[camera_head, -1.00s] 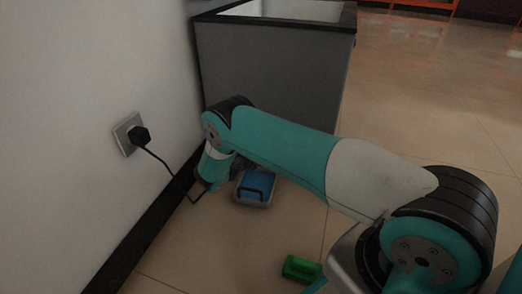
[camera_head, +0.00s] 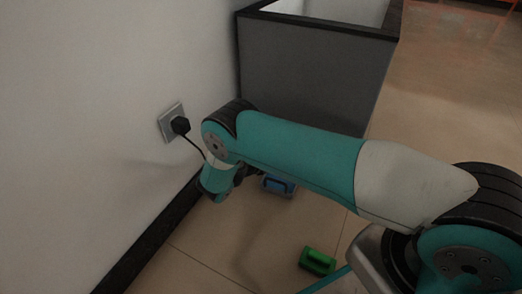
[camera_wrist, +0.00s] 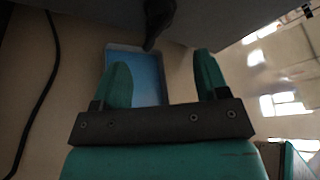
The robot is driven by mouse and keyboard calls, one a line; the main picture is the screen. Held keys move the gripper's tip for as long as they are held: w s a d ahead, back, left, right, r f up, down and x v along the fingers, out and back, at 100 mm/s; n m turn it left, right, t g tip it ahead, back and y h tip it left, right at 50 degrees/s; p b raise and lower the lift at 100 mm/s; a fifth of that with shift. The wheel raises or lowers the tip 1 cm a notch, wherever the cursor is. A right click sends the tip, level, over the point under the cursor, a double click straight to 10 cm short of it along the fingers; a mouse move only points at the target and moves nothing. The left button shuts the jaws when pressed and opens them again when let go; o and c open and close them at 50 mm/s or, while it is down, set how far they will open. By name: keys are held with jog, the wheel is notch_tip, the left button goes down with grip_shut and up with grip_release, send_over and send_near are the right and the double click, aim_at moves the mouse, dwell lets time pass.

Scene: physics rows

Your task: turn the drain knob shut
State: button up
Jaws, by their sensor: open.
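The grey tank (camera_head: 310,75) with a black rim stands against the wall in the head view. In the wrist view, a dark, thin part (camera_wrist: 158,20) sticks out from the grey panel at the top. It may be the drain knob, but it is too dark to be sure. My gripper (camera_wrist: 161,65) is open, with its two teal fingers apart and nothing between them touching. The dark part's tip appears just beyond the fingertips, between them in the picture. In the head view, my arm hides the gripper and most of the tank's lower side.
A blue box (camera_head: 280,187) lies on the floor by the tank, partly behind my arm; it also shows in the wrist view (camera_wrist: 148,85). A green object (camera_head: 317,261) lies on the floor. A wall socket (camera_head: 172,122) has a black plug and cord. Floor to the right is open.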

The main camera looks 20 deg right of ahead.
jog(key=p+v, duration=0.1)
jog(key=v, duration=0.4)
jog(key=shift+s+a, duration=0.15)
jog(key=shift+a, duration=0.15)
